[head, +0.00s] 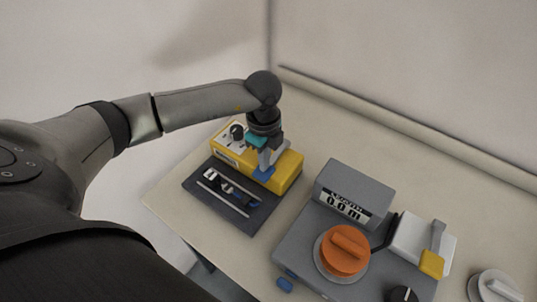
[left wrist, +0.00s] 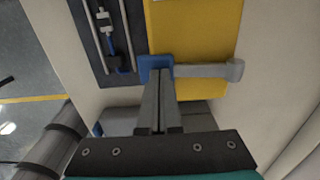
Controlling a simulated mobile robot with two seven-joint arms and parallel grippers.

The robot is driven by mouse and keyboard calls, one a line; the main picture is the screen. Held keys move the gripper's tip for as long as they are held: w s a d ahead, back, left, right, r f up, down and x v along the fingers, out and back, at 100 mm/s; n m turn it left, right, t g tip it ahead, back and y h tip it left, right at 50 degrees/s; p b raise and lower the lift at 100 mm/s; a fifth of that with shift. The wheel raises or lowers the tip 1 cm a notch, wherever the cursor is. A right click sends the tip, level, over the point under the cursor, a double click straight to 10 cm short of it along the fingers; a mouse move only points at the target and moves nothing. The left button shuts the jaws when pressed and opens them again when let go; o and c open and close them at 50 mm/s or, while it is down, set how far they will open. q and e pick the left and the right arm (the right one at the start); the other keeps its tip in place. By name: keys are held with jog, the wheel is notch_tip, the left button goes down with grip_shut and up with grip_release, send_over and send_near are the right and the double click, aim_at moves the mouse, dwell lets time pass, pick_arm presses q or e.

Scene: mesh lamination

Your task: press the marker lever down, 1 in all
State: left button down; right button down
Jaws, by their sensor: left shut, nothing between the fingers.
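A yellow box (head: 289,171) stands at the back left of the table, and a grey lever with a blue end pad (head: 264,174) lies across it. In the left wrist view the lever's grey arm (left wrist: 205,71) runs level from a pivot at the right to the blue pad (left wrist: 155,63). My left gripper (head: 265,165) is shut and empty, pointing down over the blue pad. In the left wrist view its fingertips (left wrist: 158,80) overlap the pad's near edge; I cannot tell whether they touch. My right gripper is out of view.
A dark tray (head: 238,221) with rails and a small blue-and-white part lies in front of the box. A grey machine (head: 300,242) with a display, an orange knob (head: 345,250) and a yellow-tipped lever (head: 431,263) stands to the right. A wall rises behind.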

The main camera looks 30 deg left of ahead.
pick_arm(q)
jog(key=shift+s, duration=0.15)
notch_tip(320, 180, up, 9)
jog(key=p, duration=0.8)
dwell(0.7)
